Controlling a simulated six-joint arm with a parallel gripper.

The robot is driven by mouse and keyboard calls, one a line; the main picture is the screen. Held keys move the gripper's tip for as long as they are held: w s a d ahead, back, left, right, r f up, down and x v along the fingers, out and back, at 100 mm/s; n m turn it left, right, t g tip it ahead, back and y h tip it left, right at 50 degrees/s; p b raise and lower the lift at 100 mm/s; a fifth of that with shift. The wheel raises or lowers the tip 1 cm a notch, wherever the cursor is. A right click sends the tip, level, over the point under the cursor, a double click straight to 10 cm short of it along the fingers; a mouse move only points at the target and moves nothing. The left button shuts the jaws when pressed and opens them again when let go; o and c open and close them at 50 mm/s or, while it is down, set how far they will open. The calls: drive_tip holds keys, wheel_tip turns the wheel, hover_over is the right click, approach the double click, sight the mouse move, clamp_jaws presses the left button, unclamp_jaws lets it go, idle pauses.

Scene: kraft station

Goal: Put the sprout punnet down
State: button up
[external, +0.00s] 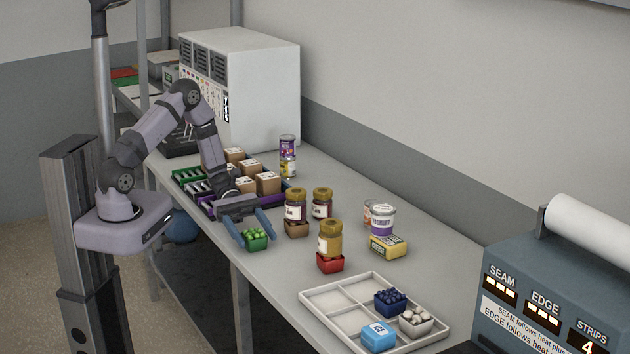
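The sprout punnet (256,243) is a small green tub heaped with round green sprouts. It sits between the two blue fingers of my gripper (257,238), near the front edge of the worktable. The fingers flank it closely on both sides and appear closed on it. Whether its base touches the tabletop or hangs a little above it cannot be told from this single view.
A white divided tray (316,307) at the front right holds a blueberry punnet (390,301), a mushroom punnet (416,321) and a blue box (379,335); its left side is empty. Jars (330,238) stand right of my gripper. Crates with cartons (267,182) lie behind.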

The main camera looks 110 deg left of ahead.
drive_tip(key=shift+r, duration=0.1)
drive_tip(key=shift+r, duration=0.15)
drive_tip(key=shift+s+a, duration=0.2)
drive_tip(key=shift+a, duration=0.05)
drive_tip(key=b+v, duration=0.3)
drive_tip(key=v, duration=0.8)
drive_tip(key=shift+s+a+r, duration=0.1)
drive_tip(key=shift+s+r, duration=0.05)
